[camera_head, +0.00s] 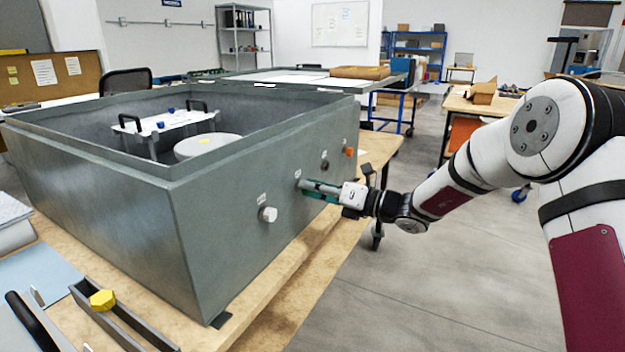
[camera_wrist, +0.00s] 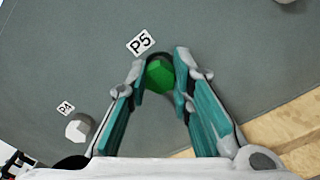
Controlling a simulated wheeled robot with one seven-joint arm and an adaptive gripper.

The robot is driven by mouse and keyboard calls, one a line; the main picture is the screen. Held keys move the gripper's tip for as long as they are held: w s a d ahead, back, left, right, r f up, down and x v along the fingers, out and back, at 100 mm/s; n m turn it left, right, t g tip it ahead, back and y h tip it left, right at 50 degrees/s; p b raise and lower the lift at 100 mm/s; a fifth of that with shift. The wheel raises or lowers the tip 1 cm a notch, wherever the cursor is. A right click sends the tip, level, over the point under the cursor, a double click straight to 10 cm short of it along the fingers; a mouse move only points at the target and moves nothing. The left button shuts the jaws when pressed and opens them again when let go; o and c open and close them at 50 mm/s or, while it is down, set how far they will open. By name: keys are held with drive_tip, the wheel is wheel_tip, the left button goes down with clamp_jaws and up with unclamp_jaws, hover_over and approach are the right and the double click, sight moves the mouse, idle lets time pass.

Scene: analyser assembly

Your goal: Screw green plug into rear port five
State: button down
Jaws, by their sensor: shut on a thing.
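The green plug (camera_wrist: 160,76) sits between my gripper's fingertips (camera_wrist: 160,72), just below the P5 label (camera_wrist: 141,41) in the wrist view. My gripper (camera_head: 305,187) is shut on it, with its tips close against the side wall of the grey metal housing (camera_head: 225,215). The plug is at the port under P5. The port opening is hidden behind the plug, so I cannot tell how deep it sits. In the head view the plug is hidden by the fingers.
A white plug (camera_head: 268,214) sits in the neighbouring port, and an orange one (camera_head: 349,151) and a dark port (camera_head: 324,164) lie farther along the wall. A yellow plug (camera_head: 102,300) rests on a rack on the wooden table (camera_head: 285,310). Open floor lies right of the table.

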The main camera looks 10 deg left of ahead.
drive_tip(key=m+p, duration=0.3)
drive_tip(key=m, duration=0.2)
drive_tip(key=m+p, duration=0.2)
drive_tip(key=m, duration=0.4)
drive_tip(key=m+p, duration=0.3)
drive_tip(key=m, duration=0.2)
drive_tip(key=shift+s+a+f+p, duration=0.1)
drive_tip(key=shift+f+p, duration=0.2)
drive_tip(key=c, duration=1.5)
unclamp_jaws()
drive_tip(key=shift+c, duration=0.2)
drive_tip(key=shift+r, duration=0.1)
